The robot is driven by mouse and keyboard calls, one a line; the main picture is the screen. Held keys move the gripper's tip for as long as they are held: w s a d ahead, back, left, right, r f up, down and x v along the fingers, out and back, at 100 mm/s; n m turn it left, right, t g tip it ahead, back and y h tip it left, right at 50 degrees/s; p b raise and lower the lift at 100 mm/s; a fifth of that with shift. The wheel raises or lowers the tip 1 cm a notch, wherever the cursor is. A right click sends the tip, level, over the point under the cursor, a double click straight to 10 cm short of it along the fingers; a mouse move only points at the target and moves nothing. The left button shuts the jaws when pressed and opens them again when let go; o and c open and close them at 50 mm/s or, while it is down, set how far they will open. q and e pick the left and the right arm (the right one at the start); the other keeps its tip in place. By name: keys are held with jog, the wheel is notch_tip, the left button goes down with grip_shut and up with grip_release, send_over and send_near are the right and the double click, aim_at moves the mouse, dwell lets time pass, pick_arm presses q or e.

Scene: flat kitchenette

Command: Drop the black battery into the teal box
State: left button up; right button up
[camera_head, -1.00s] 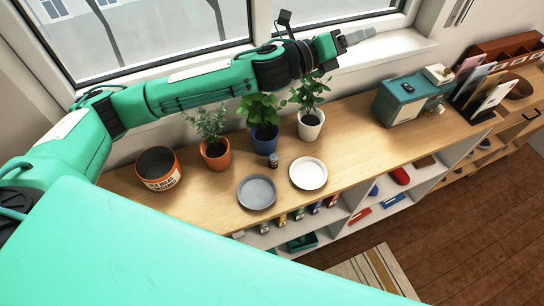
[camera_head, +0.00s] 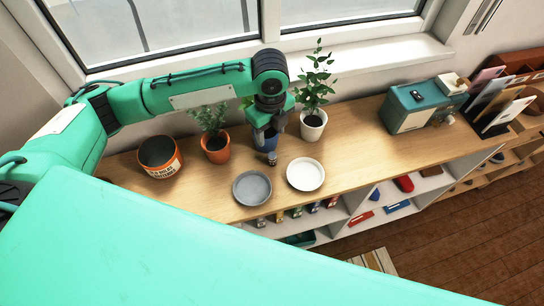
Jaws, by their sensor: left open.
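A small dark upright cylinder, which looks like the black battery (camera_head: 272,161), stands on the wooden counter behind the two round dishes. My left gripper (camera_head: 272,147) points down just above it, with its fingers open. Whether the fingertips reach around its top I cannot tell. The teal box (camera_head: 397,113) stands on the counter to the right, with a pale front and a dark patch on its top. My right gripper is not in view.
A grey dish (camera_head: 252,188) and a white dish (camera_head: 306,174) lie in front of the battery. Counter between the white dish and teal box is clear.

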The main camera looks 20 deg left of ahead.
aim_at(272, 155)
pick_arm(q)
notch_tip(272, 155, down, 8)
jog(key=shift+p, duration=0.75)
jog(key=shift+f+p, duration=0.35)
jog(key=shift+f, duration=0.1)
jog(key=f, duration=0.1)
jog(key=f+p, duration=0.1)
jog(key=f, duration=0.1)
jog(key=shift+w+d+f, duration=0.15)
jog(key=shift+w+f, duration=0.05)
jog(key=shift+f, duration=0.6)
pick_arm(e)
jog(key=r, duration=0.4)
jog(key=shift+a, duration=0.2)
pick_arm(q)
jog(key=shift+c, duration=0.2)
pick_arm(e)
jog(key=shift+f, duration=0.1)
pick_arm(q)
grip_shut()
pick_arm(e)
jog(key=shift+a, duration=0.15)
